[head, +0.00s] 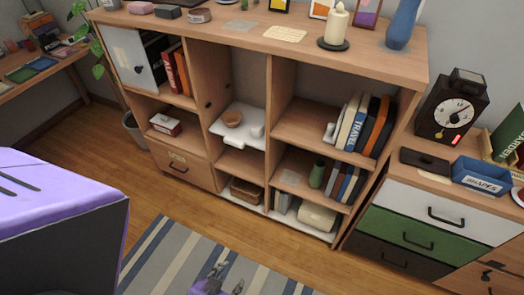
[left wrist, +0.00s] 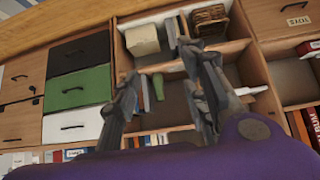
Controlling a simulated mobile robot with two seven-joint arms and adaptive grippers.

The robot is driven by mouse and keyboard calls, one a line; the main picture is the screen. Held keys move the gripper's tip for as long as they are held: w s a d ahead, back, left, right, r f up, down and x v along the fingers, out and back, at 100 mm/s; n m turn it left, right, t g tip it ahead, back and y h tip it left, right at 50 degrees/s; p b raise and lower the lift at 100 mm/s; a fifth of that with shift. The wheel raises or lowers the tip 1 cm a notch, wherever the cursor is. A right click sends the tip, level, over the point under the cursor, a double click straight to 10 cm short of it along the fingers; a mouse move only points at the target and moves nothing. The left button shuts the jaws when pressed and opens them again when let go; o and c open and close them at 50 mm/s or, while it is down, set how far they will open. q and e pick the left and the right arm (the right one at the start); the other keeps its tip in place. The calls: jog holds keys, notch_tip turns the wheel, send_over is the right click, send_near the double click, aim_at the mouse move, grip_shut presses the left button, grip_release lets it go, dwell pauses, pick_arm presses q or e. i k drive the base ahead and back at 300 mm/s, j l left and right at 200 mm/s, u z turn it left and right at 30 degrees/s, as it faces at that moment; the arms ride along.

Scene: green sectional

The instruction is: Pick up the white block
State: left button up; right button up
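A small white piece (head: 257,131) that looks like the white block sits on the white board (head: 228,133) in the middle column of the wooden shelf unit, right of a brown bowl (head: 232,118). Another pale piece (head: 330,131) stands at the left end of the upper right book row; I cannot tell its shape well. My left gripper (head: 227,279) is low in front of the unit, above the rug and well apart from the white piece. In the left wrist view its fingers (left wrist: 165,92) are spread with nothing between them. My right gripper is in neither view.
The shelf unit (head: 268,85) has upright dividers and narrow compartments. A low drawer cabinet (head: 430,215) stands at its right. Books (head: 365,125), a green vase (head: 317,175) and a basket (head: 246,191) fill nearby compartments. The striped rug (head: 170,262) in front is clear.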

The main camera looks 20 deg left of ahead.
aim_at(257, 129)
jog(key=k+j, duration=0.15)
jog(key=j, duration=0.2)
jog(key=k+j, duration=0.15)
jog(key=j, duration=0.2)
jog(key=k+j, duration=0.1)
jog(key=j, duration=0.25)
jog(key=k+j, duration=0.15)
jog(key=j, duration=0.25)
